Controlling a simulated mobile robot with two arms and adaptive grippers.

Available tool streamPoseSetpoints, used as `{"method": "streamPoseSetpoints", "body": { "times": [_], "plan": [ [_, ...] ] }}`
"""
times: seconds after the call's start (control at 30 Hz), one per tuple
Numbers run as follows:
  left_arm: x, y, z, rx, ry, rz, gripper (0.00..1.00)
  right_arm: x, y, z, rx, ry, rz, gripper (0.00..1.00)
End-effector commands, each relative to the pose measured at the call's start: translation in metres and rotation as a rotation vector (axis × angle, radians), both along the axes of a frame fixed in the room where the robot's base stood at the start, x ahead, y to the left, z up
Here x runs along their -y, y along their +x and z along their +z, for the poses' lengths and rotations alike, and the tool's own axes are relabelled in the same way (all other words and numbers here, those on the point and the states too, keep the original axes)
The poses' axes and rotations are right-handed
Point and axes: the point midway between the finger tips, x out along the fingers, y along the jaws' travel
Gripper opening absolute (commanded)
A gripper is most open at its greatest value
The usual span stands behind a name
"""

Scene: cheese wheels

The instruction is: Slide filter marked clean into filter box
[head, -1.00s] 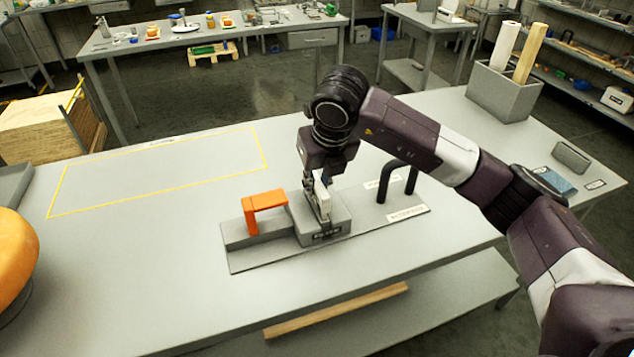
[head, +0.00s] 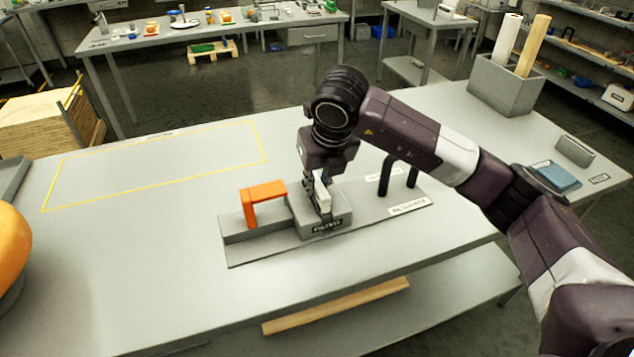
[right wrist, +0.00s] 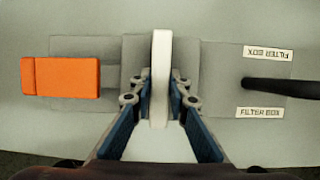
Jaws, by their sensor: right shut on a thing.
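My right gripper (head: 322,186) points down over the grey filter box (head: 336,223) and is shut on a white slab-like filter (head: 323,199). In the right wrist view the filter (right wrist: 161,70) stands on edge between my two blue-padded fingers (right wrist: 161,88). The filter is at the top of the box. I cannot tell how far its lower end is inside, because the gripper and box hide it. No marking on the filter is readable. My left gripper is not in view.
An orange handle (head: 264,190) stands on the base plate (head: 245,254) left of the box, and a black handle (head: 387,172) to the right near the labels. An orange cheese wheel (head: 10,245) is at the left edge. The yellow-outlined area (head: 160,163) is empty.

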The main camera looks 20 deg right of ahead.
Motion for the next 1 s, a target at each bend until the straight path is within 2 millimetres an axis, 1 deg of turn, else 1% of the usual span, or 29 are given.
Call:
{"method": "streamPoseSetpoints", "body": {
  "times": [0.07, 0.1, 0.27, 0.53, 0.67, 0.77, 1.0],
  "plan": [
    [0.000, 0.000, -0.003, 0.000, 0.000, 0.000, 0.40, 0.000, 0.000, -0.003, 0.001, 0.000, 0.000, 0.00],
    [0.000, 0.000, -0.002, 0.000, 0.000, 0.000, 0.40, 0.000, 0.000, -0.002, 0.001, 0.000, 0.000, 0.18],
    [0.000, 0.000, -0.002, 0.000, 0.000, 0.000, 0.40, 0.000, 0.000, -0.001, 0.001, 0.000, 0.000, 0.35],
    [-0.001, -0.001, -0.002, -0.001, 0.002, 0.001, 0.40, 0.000, 0.000, -0.002, 0.000, 0.000, 0.000, 0.36],
    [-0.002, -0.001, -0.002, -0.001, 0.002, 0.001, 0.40, 0.000, -0.002, 0.006, 0.002, 0.000, 0.000, 0.36],
    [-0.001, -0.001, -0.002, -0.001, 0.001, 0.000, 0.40, 0.000, -0.007, 0.021, 0.005, 0.001, 0.001, 0.36],
    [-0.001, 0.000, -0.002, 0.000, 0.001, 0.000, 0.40, 0.001, -0.025, 0.070, 0.006, 0.001, 0.001, 0.36]
  ]
}}
